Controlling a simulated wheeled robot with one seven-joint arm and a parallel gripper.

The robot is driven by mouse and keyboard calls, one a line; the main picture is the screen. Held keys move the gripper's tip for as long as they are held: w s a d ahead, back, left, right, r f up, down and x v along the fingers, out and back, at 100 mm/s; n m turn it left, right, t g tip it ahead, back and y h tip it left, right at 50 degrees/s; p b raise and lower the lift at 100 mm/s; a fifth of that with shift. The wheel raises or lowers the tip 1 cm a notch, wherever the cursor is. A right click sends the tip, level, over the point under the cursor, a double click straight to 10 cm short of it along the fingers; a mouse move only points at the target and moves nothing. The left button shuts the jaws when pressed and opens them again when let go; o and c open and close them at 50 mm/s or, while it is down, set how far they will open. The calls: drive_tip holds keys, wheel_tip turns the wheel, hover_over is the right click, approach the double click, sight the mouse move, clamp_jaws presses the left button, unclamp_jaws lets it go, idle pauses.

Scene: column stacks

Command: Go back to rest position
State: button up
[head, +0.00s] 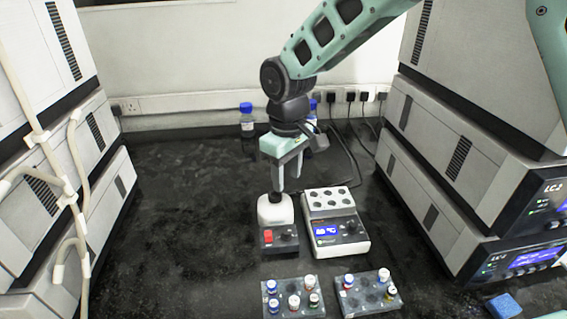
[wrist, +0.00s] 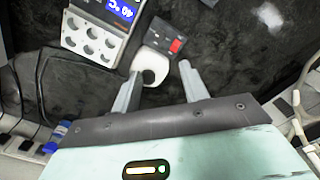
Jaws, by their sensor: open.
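My gripper (head: 289,178) hangs above the small white vortex-type mixer (head: 276,212) with a dark cup on top and a red switch on its front. The mixer also shows in the wrist view (wrist: 152,64), near the left finger. In the wrist view my gripper (wrist: 158,82) has its two fingers spread wide apart, with nothing held between them. In the head view the fingers partly overlap the area just behind the mixer's cup; I cannot tell the exact height between them.
A heater block (head: 338,232) with a blue display stands right of the mixer. Two racks of capped vials, left (head: 281,309) and right (head: 377,303), lie in front. A blue-capped bottle (head: 247,125) stands at the back. Instrument stacks flank both sides. The bench's left middle is clear.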

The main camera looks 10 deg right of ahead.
drive_tip(key=s+d+r, duration=0.2)
drive_tip(key=s+d, duration=0.1)
drive_tip(key=s, duration=1)
drive_tip(key=s+d+r+m, duration=0.1)
drive_tip(key=s+d, duration=0.3)
drive_tip(key=s, duration=1)
drive_tip(key=shift+r+y, duration=0.3)
drive_tip(key=shift+r, duration=0.3)
